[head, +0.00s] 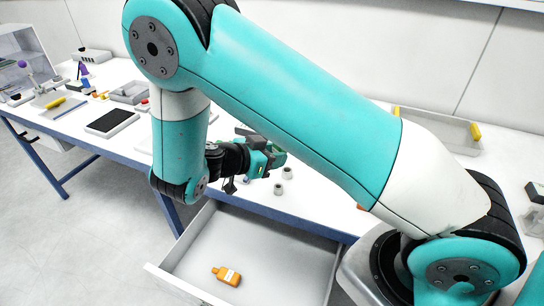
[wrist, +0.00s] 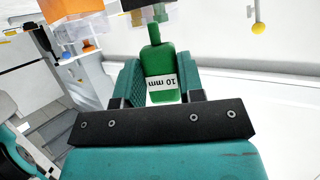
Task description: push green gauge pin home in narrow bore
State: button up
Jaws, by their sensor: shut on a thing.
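The green gauge pin (wrist: 158,62), with a white "10 mm" label, is between the teal jaws of my gripper (wrist: 158,80) in the wrist view. The jaws are shut on it. Its narrower end points to the top of the picture, close to a pale block (wrist: 168,14). I cannot tell whether that end is in a bore. In the head view my gripper (head: 272,158) is low over the bench, partly behind my arm. Two small grey cylindrical pieces (head: 287,173) (head: 278,189) stand beside it. I cannot make out which holds the narrow bore.
An open drawer (head: 190,235) below the bench holds an orange bottle (head: 227,275). A dark flat pad (head: 110,121) and small trays lie on the bench at left. A tray with yellow ends (head: 440,128) is at back right. An orange piece (wrist: 75,10) shows in the wrist view.

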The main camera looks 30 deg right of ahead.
jog(key=shift+f+b, duration=0.1)
jog(key=shift+b, duration=0.25)
notch_tip(320, 180, down, 6)
jog(key=b, duration=0.5)
jog(key=shift+b, duration=0.8)
dwell(1.5)
jog(key=shift+f+b, duration=1.6)
jog(key=shift+b, duration=0.15)
jog(key=o, duration=1)
jog(key=shift+r, duration=0.1)
